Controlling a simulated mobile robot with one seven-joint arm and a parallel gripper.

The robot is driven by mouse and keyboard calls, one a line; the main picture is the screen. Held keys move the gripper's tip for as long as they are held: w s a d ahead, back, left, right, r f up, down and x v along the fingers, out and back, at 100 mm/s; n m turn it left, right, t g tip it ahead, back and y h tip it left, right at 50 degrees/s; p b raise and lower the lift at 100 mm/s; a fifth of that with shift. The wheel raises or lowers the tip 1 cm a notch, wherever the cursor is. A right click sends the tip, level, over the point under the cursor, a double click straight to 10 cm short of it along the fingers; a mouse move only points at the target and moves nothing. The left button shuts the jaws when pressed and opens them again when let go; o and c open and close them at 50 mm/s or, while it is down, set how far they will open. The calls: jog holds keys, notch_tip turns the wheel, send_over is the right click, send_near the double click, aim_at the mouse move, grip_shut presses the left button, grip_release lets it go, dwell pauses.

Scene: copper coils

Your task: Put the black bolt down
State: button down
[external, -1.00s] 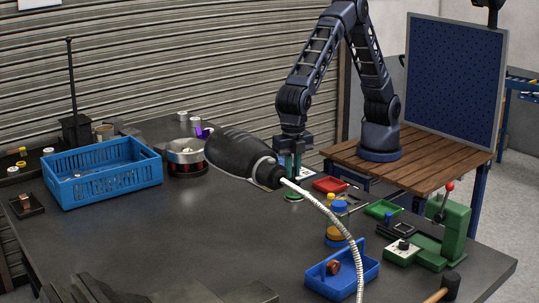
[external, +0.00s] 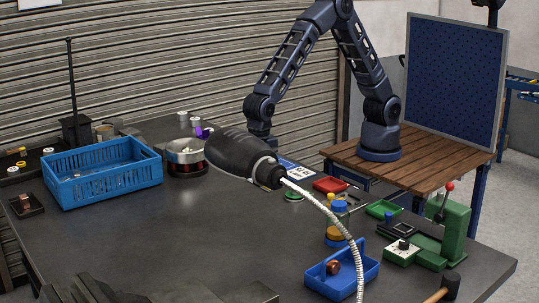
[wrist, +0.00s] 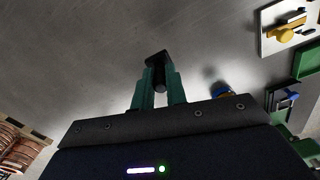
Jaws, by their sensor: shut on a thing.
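The black bolt (wrist: 157,72) shows in the wrist view, held between the two teal fingers of my gripper (wrist: 158,82). Its wider head is at the far end, beyond the fingertips, and its shank points back toward the camera. My gripper is shut on it. Bare dark tabletop (wrist: 100,50) lies around it in the wrist view; I cannot tell the height above it. In the external view the black lamp head hides my fingers and the bolt.
The black lamp head (external: 238,155) with its pale flexible neck (external: 325,212) stands in front of my arm. A blue crate (external: 105,178) is at left, a red tray (external: 330,185) and a blue tray (external: 342,285) at right. The front middle tabletop (external: 200,240) is clear.

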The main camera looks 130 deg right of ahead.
notch_tip(320, 180, down, 14)
jog(key=shift+r, duration=0.2)
dwell(0.4)
jog(key=shift+f, duration=0.1)
jog(key=c, duration=1.4)
grip_release()
